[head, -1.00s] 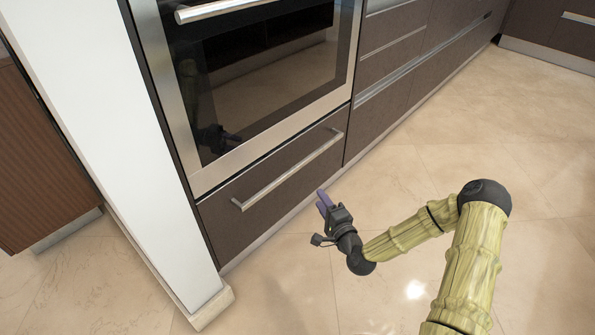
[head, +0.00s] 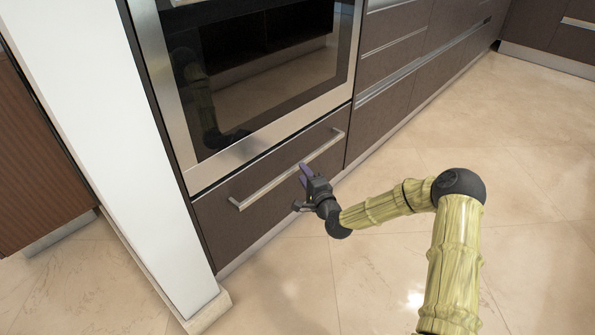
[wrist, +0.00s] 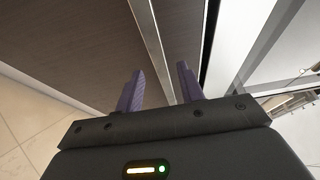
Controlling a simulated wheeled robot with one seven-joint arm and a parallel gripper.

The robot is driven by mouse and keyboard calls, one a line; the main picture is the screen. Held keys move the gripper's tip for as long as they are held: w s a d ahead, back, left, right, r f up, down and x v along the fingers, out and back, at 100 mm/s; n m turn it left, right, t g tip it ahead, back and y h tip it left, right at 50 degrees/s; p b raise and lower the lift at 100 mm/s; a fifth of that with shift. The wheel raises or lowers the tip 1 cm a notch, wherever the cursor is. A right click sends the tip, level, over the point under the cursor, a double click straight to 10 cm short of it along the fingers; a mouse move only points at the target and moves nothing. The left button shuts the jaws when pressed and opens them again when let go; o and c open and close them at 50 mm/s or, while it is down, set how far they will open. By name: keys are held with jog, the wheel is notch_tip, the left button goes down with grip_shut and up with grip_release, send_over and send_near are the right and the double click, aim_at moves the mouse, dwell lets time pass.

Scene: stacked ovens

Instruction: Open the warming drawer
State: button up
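The warming drawer (head: 240,222) is the dark brown front below the oven, and it looks shut. Its long silver bar handle (head: 265,190) runs across the upper part of the front. My gripper (head: 304,172) is at the right half of the handle, with its purple fingers pointing at the drawer. In the wrist view the fingers (wrist: 158,88) are apart and empty, and the handle (wrist: 150,45) runs between their directions, just ahead of the tips. I cannot tell whether the fingertips touch it.
The oven (head: 265,75) with a dark glass door stands directly above the drawer. A white panel (head: 100,130) juts out at the left. Brown drawers (head: 400,75) continue to the right. The tiled floor (head: 450,150) in front is clear.

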jog(key=b+x, duration=0.2)
jog(key=x, duration=0.3)
jog(key=shift+w+a, duration=0.1)
jog(key=shift+w, duration=0.1)
